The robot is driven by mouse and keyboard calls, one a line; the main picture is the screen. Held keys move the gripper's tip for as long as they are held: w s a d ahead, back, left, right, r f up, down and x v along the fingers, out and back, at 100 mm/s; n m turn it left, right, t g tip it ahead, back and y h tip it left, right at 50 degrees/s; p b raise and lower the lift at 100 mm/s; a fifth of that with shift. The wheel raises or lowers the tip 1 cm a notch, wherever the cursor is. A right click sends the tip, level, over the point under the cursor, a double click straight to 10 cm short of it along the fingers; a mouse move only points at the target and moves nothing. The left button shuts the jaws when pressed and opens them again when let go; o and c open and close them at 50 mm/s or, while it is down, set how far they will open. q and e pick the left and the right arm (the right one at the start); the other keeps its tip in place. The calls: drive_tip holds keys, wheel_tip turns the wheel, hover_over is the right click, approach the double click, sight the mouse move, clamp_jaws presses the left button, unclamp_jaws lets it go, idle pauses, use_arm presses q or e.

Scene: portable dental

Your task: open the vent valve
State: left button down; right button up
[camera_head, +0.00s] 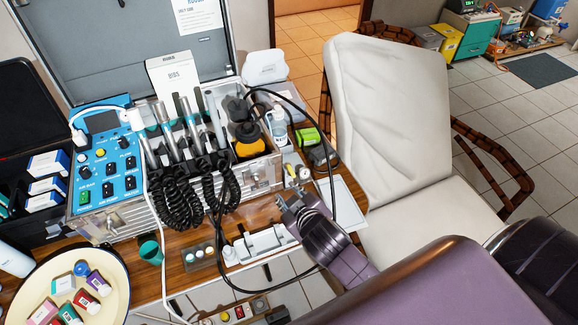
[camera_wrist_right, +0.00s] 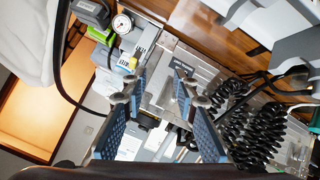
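My right gripper (camera_head: 286,202) is over the wooden table's right part, in front of the silver case. In the right wrist view its two blue-padded fingers (camera_wrist_right: 158,95) are spread apart with nothing between them. A round white pressure gauge (camera_wrist_right: 122,23) shows beyond the fingertips, at upper left, with a small yellow part (camera_wrist_right: 130,63) below it. These fittings also show small in the head view, as a yellow-marked part (camera_head: 291,181) just above the gripper. Which part is the vent valve I cannot tell. My left gripper is out of view.
A silver case with a blue control panel (camera_head: 107,172) and black coiled hoses (camera_head: 175,200) stands left of the gripper. A black cable loops around the gripper area. A green-and-grey device (camera_head: 308,137) is behind. A white chair (camera_head: 385,120) stands at right, a round tray (camera_head: 118,262) at left.

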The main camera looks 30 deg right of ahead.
drive_tip(key=w+a+r+n+t+y, duration=0.4)
drive_tip(key=w+a+r+n, duration=0.15)
drive_tip(key=r, duration=0.45)
drive_tip(key=w+a+r+n+t+y, duration=0.35)
drive_tip(key=w+a+r, duration=0.25)
drive_tip(key=r, duration=0.4)
drive_tip(key=s+a+r+n+g+y, duration=0.1)
drive_tip(key=s+a+n+g+y, duration=0.1)
drive_tip(key=a+n+g+y, duration=0.45)
drive_tip(key=s+a+r+n+g+y, duration=0.1)
drive_tip(key=s+a+n+g+y, duration=0.2)
drive_tip(key=a+n, duration=0.6)
drive_tip(key=n+g+h, duration=0.7)
drive_tip(key=g+h, duration=0.2)
drive_tip(key=h, duration=0.7)
approach(293, 174)
drive_tip(key=shift+w+d+f, duration=0.1)
drive_tip(key=shift+w+d, duration=0.05)
drive_tip(key=shift+w, duration=0.05)
drive_tip(key=shift+d+f, duration=0.1)
drive_tip(key=shift+f, duration=0.1)
wheel_tip(293, 174, down, 6)
drive_tip(key=shift+f+p, duration=0.1)
drive_tip(key=shift+p, duration=0.9)
drive_tip(key=shift+f, duration=0.55)
